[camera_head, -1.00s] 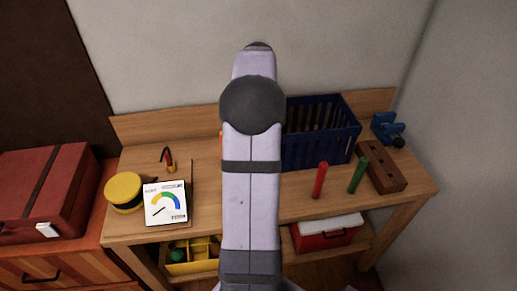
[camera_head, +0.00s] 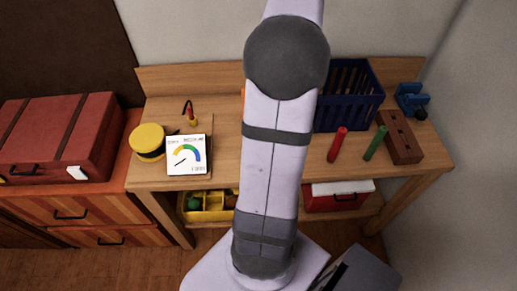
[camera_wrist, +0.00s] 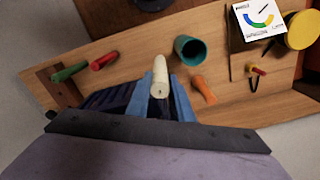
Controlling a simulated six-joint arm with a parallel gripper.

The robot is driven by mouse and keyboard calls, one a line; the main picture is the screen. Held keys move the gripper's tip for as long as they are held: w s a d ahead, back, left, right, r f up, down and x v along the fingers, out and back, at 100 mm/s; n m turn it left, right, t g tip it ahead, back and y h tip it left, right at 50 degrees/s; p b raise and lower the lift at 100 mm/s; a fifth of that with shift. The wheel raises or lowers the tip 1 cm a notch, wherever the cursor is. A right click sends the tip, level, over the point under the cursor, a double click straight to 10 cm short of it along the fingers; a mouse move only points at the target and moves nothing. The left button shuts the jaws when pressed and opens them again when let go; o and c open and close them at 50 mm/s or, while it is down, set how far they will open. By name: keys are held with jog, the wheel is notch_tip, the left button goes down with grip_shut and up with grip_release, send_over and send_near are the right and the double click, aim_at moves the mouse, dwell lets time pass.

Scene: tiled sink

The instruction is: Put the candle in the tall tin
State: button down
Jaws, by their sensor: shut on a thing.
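A cream candle (camera_wrist: 160,76) is held between the blue fingers of my gripper (camera_wrist: 160,92) in the wrist view, its far end reaching past the fingertips. A teal tin (camera_wrist: 181,54), round and open at the top, stands on the wooden bench just right of the candle in the wrist view, apart from it in the picture. In the head view my own arm hides my gripper, the candle and the tin.
An orange object (camera_wrist: 204,89) lies near the tin. The bench (camera_head: 226,148) also bears a dark blue basket (camera_head: 347,97), a red cylinder (camera_head: 338,145), a green cylinder (camera_head: 375,143), a brown block (camera_head: 400,137), a white gauge card (camera_head: 186,155) and a yellow round object (camera_head: 147,138).

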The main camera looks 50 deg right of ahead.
jog(key=shift+s+a+r+m, duration=0.15)
jog(key=shift+r+m, duration=0.05)
jog(key=shift+r, duration=0.2)
jog(key=shift+s+a+r+m, duration=0.15)
jog(key=shift+r+m, duration=0.05)
jog(key=shift+r, duration=0.15)
jog(key=shift+w+a+f+n+b, duration=0.15)
jog(key=shift+w+f+n+b, duration=0.2)
jog(key=shift+n, duration=0.15)
jog(key=shift+w+a+r+n+b, duration=0.75)
jog(key=shift+w+a+n+b, duration=2.05)
jog(key=shift+n, duration=1.9)
notch_tip(320, 180, down, 18)
jog(key=p, duration=0.3)
jog(key=shift+w+d, duration=0.4)
jog(key=shift+f, duration=0.2)
jog(key=c, duration=1.8)
grip_release()
jog(key=shift+c, duration=0.2)
jog(key=shift+r, duration=0.2)
